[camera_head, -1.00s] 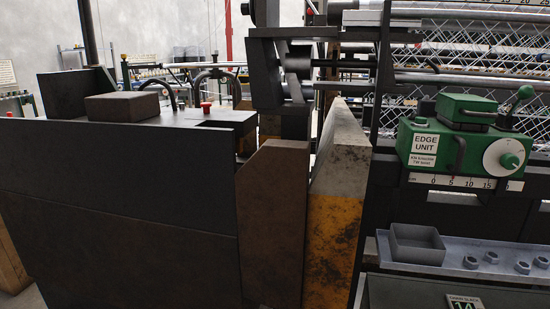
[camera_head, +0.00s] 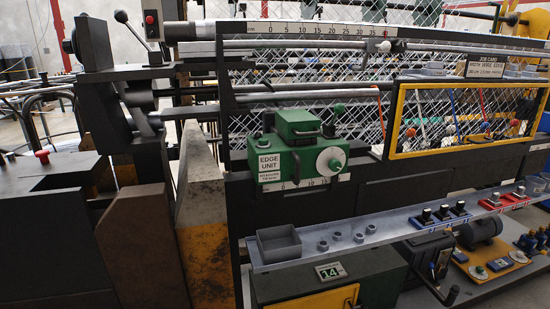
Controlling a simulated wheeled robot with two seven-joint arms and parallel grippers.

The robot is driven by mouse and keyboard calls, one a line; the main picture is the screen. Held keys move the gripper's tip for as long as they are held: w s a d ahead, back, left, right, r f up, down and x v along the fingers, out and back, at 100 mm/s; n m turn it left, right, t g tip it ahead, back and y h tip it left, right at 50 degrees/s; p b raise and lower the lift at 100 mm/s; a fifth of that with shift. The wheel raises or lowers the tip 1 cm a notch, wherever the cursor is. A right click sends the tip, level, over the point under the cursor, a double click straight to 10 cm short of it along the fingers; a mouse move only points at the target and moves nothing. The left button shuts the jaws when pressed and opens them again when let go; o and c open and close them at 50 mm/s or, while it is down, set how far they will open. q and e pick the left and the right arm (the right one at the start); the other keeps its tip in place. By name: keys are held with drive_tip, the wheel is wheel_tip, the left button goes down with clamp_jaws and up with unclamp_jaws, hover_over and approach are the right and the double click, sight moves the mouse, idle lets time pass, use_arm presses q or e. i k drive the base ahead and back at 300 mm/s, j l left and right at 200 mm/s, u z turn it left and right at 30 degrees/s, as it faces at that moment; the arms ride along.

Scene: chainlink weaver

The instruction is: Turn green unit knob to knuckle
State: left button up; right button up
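The green edge unit (camera_head: 292,163) is mounted on the dark rail of the weaving machine, near the middle of the camera_head view. Its white round knob (camera_head: 330,161) is on the right of its front face, with a small green centre. A green ball-ended lever (camera_head: 339,109) stands up at the unit's top right. A white "EDGE UNIT" label (camera_head: 269,166) is on the left of the front. A numbered scale (camera_head: 290,185) runs below. The label's small print cannot be read surely. Neither of my grippers is in view, and nothing touches the knob.
A grey shelf (camera_head: 395,232) with an open tray (camera_head: 279,243) and several nuts runs below the unit. A yellow-framed mesh window (camera_head: 397,117) is to the right. A worn post (camera_head: 203,225) and dark cabinets stand left. Below is a box marked 14 (camera_head: 329,271).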

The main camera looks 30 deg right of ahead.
sight(335, 166)
drive_tip(key=z, duration=1.3)
